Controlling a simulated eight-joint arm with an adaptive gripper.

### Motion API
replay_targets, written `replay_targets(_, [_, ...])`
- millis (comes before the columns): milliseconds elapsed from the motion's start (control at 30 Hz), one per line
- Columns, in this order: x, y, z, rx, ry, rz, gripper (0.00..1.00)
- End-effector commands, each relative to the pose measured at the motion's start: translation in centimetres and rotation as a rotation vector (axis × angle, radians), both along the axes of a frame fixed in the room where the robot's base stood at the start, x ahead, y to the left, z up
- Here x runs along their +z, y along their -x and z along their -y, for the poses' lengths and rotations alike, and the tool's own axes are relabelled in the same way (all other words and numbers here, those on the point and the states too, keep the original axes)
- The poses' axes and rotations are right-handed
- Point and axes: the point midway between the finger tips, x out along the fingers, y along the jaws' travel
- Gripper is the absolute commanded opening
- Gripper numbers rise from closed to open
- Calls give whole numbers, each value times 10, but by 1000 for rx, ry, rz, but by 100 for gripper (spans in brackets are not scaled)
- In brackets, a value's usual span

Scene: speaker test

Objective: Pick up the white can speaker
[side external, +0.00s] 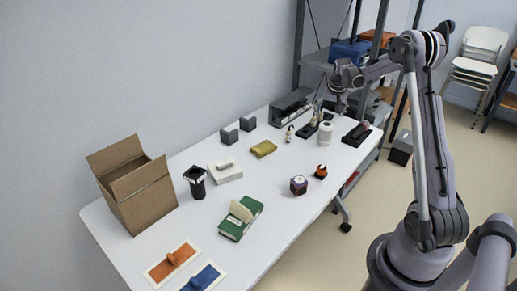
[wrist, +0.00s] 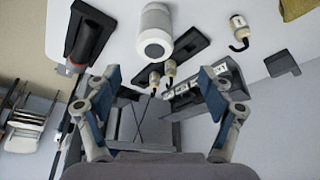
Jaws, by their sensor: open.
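The white can speaker (side external: 325,134) stands upright on the table near its far right end. It also shows in the wrist view (wrist: 157,25) at the top middle, with a dark round spot on its face. My gripper (side external: 341,104) hangs above and a little right of it in the side view. In the wrist view my gripper (wrist: 160,80) is open, with its blue-padded fingers spread wide and nothing between them held. The speaker lies beyond the fingertips, apart from them.
A black stand with a dark cylinder (wrist: 88,38) is left of the speaker in the wrist view. Small cream bottles with black hooks (wrist: 239,30) are nearby. A grey box (side external: 291,107) stands behind. A cardboard box (side external: 148,197) and several small objects occupy the rest of the table.

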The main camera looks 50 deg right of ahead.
Motion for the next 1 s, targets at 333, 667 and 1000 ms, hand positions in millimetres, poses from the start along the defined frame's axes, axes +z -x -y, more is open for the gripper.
replay_targets(333, [-38, -5, 18, -13, -2, -2, 81])
replay_targets(667, [-62, -11, 25, -12, -2, -2, 81])
replay_targets(1000, [-102, -16, 34, -12, -3, -1, 81])
